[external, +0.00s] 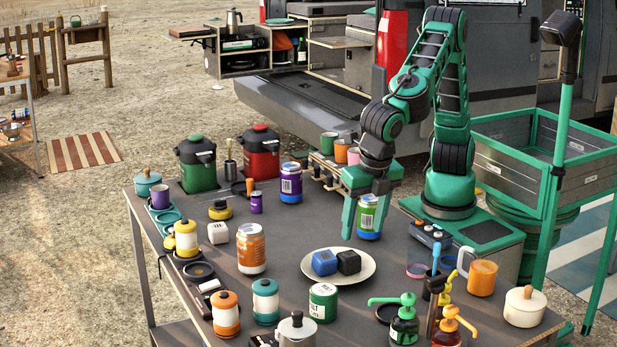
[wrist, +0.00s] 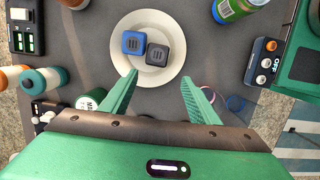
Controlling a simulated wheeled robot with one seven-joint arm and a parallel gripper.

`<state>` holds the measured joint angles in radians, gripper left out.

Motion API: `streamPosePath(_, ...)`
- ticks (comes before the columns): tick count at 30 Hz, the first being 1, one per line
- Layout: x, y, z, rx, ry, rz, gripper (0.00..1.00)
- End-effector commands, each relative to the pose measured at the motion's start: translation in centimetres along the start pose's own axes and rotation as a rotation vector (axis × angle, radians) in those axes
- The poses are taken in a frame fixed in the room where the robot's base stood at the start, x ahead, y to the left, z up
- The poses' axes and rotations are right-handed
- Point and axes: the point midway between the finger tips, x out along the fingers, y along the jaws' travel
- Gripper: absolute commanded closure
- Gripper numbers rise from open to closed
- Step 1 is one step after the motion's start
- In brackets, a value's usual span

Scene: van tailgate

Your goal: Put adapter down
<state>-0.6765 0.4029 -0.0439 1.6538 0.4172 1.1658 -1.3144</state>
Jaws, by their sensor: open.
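A blue cube-shaped block (external: 324,262) and a black cube-shaped block (external: 348,262) sit side by side on a cream plate (external: 313,277). They look like plug adapters, but I cannot tell which one the task means. The wrist view shows the blue block (wrist: 133,42) and the black block (wrist: 157,54) on the plate (wrist: 176,30), just beyond my fingertips. My green gripper (external: 364,230) points down over the table behind the plate. Its fingers are apart with nothing between them in the wrist view (wrist: 158,80).
A green can (external: 368,216) stands close to the gripper; it shows at the top right of the wrist view (wrist: 238,8). An orange can (external: 251,249), a green tin (external: 323,302) and pump bottles (external: 404,325) surround the plate. Table (external: 290,236) is bare between orange can and gripper.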

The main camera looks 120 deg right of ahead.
Motion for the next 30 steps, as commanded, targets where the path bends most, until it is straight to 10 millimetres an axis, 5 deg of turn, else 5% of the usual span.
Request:
streamPosePath(9,-4.8,0.0,0.0,0.0,0.0,0.001,0.44)
streamPosePath(23,-5.5,0.0,0.1,0.002,0.0,0.0,0.44)
streamPosePath(26,-5.4,0.0,1.4,0.039,0.001,-0.004,0.44)
streamPosePath(30,-5.0,-0.6,7.2,0.214,0.012,-0.022,0.44)
